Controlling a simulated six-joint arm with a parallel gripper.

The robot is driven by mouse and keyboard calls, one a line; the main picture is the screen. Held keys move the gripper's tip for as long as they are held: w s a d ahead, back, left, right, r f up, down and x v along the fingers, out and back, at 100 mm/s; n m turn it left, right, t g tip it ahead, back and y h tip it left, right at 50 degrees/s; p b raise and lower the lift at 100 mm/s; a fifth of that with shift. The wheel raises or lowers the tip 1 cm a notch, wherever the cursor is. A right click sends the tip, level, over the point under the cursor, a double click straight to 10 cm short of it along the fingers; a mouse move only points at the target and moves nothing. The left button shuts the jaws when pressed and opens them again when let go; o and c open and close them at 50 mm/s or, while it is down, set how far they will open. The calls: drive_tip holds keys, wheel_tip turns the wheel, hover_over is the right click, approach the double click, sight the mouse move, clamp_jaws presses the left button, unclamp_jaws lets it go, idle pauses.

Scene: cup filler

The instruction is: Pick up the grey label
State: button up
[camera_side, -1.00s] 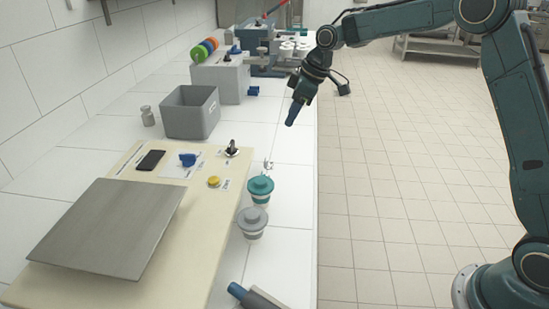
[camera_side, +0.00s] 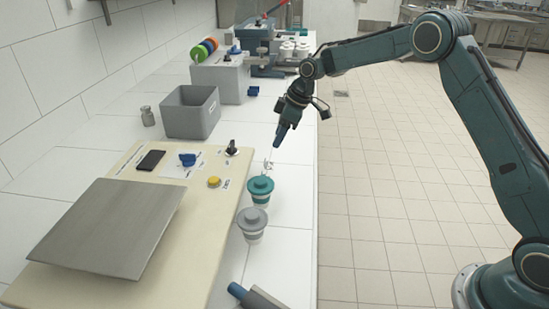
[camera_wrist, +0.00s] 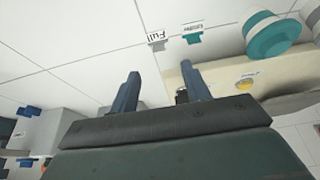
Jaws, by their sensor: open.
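The grey label (camera_wrist: 158,38), a small tag reading "Full", stands on the white counter in the wrist view. A teal label (camera_wrist: 193,33) stands close beside it, to the right. In the side view the labels are a tiny pale shape (camera_side: 268,166) behind the teal-lidded cup, too small to tell apart. My gripper (camera_side: 280,138) is above the counter, a little beyond the labels, pointing down at a tilt. In the wrist view its two blue fingers (camera_wrist: 160,76) are apart with nothing between them, and the grey label lies beyond the tips.
A teal-lidded cup (camera_side: 260,187) and a grey-lidded cup (camera_side: 253,218) stand near the counter's right edge. A cream board (camera_side: 205,225) with a yellow button (camera_side: 214,182) lies to their left. A grey bin (camera_side: 190,118) stands farther back.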

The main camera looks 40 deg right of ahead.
sight(268, 165)
drive_tip(key=shift+x, duration=2.1)
drive_tip(key=shift+x, duration=2.6)
drive_tip(key=shift+w, duration=0.1)
drive_tip(key=shift+c, duration=0.5)
clamp_jaws()
